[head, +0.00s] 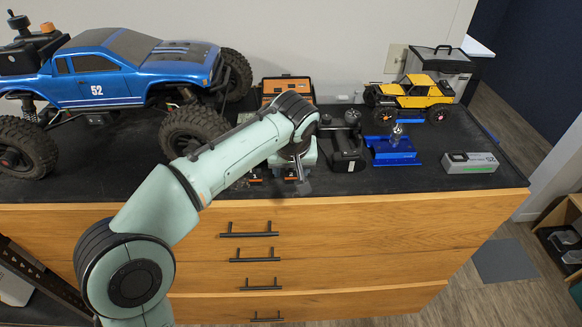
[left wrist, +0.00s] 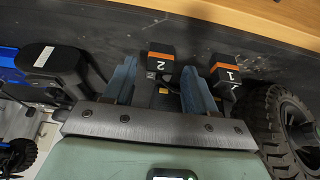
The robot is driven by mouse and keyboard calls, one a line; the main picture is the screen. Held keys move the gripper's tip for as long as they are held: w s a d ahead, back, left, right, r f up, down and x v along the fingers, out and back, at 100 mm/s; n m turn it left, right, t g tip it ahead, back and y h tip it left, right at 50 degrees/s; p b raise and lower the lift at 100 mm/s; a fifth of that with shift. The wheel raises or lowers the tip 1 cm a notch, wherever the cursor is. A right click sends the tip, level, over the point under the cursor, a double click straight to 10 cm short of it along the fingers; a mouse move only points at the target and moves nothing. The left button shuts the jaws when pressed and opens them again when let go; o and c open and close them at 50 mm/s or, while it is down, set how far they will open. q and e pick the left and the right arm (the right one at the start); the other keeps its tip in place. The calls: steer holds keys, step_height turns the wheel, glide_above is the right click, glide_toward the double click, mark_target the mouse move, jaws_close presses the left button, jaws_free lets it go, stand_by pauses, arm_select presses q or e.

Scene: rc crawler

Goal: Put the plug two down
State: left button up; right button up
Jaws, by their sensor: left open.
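Plug two (left wrist: 160,66) is a black block with an orange band and a white 2. In the left wrist view it shows between the tips of my left gripper (left wrist: 158,74), whose two blue-grey fingers stand apart and do not visibly touch it. In the head view the left gripper (head: 298,168) points down near the front edge of the dark worktop and partly hides plug two (head: 291,178). Plug one (left wrist: 225,74), alike with a white 1, sits beside it, outside the fingers. My right gripper is not in view.
The big blue truck (head: 130,75) stands at left, its wheel (left wrist: 285,125) close to the gripper. A black device (head: 345,150), a blue stand (head: 392,150), a small box (head: 470,162) and a yellow crawler (head: 412,95) are to the right. An orange-black case (head: 287,84) is behind.

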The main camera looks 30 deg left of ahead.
arm_select(q)
steer(key=p+v, duration=0.2)
steer(key=v, duration=0.9)
steer(key=shift+r, duration=0.3)
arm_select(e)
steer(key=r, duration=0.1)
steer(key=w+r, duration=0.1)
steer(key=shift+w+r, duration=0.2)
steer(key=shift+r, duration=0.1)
arm_select(q)
steer(key=shift+s+d, duration=0.1)
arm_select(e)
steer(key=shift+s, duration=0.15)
